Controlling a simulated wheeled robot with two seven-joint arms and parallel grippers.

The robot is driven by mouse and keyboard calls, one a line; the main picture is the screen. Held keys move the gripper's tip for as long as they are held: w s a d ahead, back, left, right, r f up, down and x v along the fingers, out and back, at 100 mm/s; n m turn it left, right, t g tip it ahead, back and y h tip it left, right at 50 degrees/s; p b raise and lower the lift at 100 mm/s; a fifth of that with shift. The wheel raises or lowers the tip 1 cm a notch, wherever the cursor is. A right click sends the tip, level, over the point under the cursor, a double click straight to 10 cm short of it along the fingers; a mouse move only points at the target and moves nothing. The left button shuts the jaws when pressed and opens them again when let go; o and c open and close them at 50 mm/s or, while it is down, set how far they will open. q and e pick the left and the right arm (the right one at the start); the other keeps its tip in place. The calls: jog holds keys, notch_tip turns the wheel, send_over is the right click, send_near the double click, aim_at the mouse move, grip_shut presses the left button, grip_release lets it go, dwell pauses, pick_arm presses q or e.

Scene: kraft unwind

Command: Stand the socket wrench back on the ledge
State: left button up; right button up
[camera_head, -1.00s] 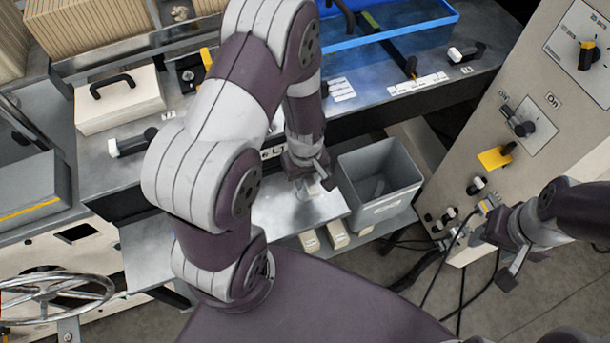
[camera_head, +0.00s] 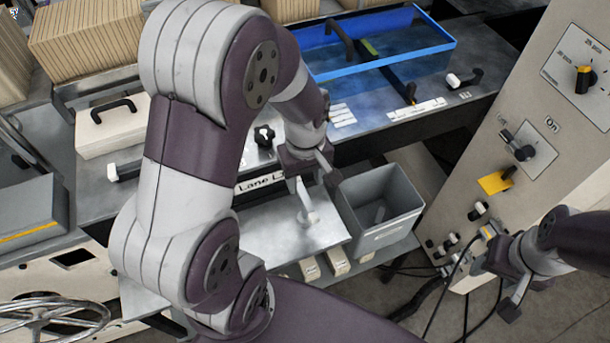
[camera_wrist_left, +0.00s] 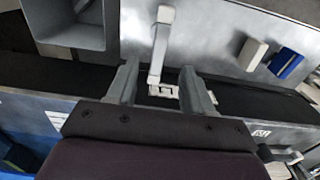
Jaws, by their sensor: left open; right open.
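A pale, slim upright piece with a round end (camera_head: 308,216), probably the socket wrench, shows beneath my left gripper over the metal ledge (camera_head: 265,250). In the left wrist view a pale bar with a block-like end (camera_wrist_left: 160,45) lies between the finger lines. My left gripper (camera_head: 315,188) is open, with its fingers on either side of the bar; it also shows in the wrist view (camera_wrist_left: 168,85). I cannot tell whether the fingers touch it. My right gripper (camera_head: 492,288) is open and empty, in front of the cabinet at the right.
A grey bin (camera_head: 385,228) stands right beside the ledge. A blue tray (camera_head: 440,43) lies at the back. A control cabinet (camera_head: 545,110) and hanging cables stand at the right. A cream block (camera_wrist_left: 252,53) and a blue piece (camera_wrist_left: 285,62) show in the wrist view.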

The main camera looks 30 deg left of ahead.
pick_arm(q)
jog(key=s+r+m, duration=0.1)
jog(key=m, duration=0.2)
jog(key=s+d+r+m+t, duration=0.1)
jog(key=m, duration=0.2)
jog(key=s+d+r+m, duration=0.1)
jog(key=s+m, duration=0.1)
jog(key=m, duration=0.2)
jog(key=shift+s+d, duration=0.1)
dwell(0.6)
